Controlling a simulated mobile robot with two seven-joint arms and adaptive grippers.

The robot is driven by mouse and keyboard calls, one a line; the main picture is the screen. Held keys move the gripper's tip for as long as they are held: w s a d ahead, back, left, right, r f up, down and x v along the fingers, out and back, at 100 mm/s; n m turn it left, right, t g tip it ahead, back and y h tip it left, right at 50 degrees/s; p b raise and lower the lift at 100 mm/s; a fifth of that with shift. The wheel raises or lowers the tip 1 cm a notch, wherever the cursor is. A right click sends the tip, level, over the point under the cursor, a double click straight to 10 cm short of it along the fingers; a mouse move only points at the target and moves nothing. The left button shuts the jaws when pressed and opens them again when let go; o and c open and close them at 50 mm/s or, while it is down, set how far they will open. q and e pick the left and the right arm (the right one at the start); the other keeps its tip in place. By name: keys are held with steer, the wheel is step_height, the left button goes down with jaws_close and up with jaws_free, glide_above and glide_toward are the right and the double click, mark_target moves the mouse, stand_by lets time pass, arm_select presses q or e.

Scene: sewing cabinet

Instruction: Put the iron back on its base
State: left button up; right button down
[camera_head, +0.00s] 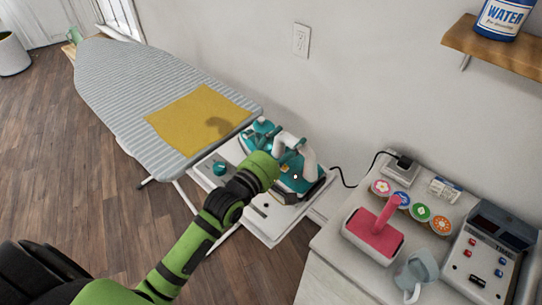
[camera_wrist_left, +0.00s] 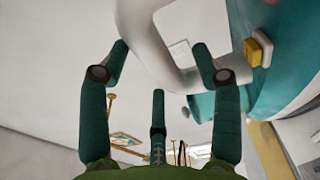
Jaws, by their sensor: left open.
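The teal and white iron (camera_head: 308,158) is at the near right end of the ironing board. It also shows in the left wrist view as a white curved handle (camera_wrist_left: 150,40) and a teal body (camera_wrist_left: 285,65). My left gripper (camera_head: 288,152) is at the iron and partly hides it. In the left wrist view my left gripper (camera_wrist_left: 160,62) is open, its fingertips close to the white handle; I cannot tell whether they touch it. The white panel with a slot (camera_head: 268,229) lies below the iron. I cannot make out the iron's base separately. My right gripper is not in view.
The ironing board (camera_head: 130,85) holds a yellow cloth (camera_head: 200,117). A white cabinet (camera_head: 330,275) at right carries a pink-handled tool (camera_head: 375,232), a mug (camera_head: 415,270) and a control box (camera_head: 482,262). The wall stands close behind.

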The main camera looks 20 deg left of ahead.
arm_select(q)
steer(key=v, duration=1)
steer(key=shift+r, duration=0.2)
steer(key=shift+s, duration=0.1)
